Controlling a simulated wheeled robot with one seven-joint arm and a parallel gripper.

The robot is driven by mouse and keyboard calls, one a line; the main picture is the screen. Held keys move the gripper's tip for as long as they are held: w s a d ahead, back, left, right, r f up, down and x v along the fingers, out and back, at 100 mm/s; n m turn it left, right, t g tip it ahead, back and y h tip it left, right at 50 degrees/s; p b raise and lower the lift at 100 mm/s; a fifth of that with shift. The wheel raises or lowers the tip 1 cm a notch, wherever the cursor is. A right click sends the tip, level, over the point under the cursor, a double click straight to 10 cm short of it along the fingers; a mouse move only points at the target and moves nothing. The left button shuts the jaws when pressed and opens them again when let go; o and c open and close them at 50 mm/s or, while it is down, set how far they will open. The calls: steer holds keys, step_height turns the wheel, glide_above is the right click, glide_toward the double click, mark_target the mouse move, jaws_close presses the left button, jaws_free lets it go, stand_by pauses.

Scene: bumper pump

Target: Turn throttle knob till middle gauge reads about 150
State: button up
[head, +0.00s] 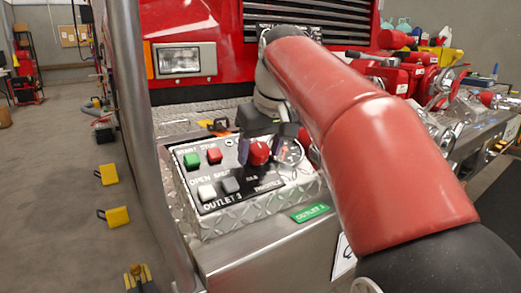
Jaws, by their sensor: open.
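The red throttle knob (259,153) sits on the upper right part of the pump control panel (215,190), above the "THROTTLE" label. My gripper (272,143) is open over the panel, with its dark fingers to the left and right of the knob in this view. I cannot tell whether either finger touches it. A round white-faced gauge (291,154) shows just right of the knob, partly covered by my gripper. Its reading is too small to make out. My arm hides the panel's far right, so no other gauge is visible and I cannot tell whether this is the middle one.
The panel also has a green button (192,160), a red button (214,156), a white button (207,192) and a grey button (230,185). A vertical steel pole (135,110) stands left of it. Red equipment (400,75) lies on the bumper at right.

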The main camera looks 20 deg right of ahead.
steer(key=c, duration=1)
steer(key=shift+r+m+p, duration=0.3)
steer(key=shift+m+p, duration=0.3)
steer(key=shift+p, duration=0.25)
steer(key=shift+f+m+p, duration=0.1)
steer(key=shift+m+p, duration=0.5)
steer(key=shift+m, duration=0.3)
steer(key=shift+f+m+y, duration=0.15)
steer(key=shift+m+y, duration=0.15)
steer(key=o, duration=1)
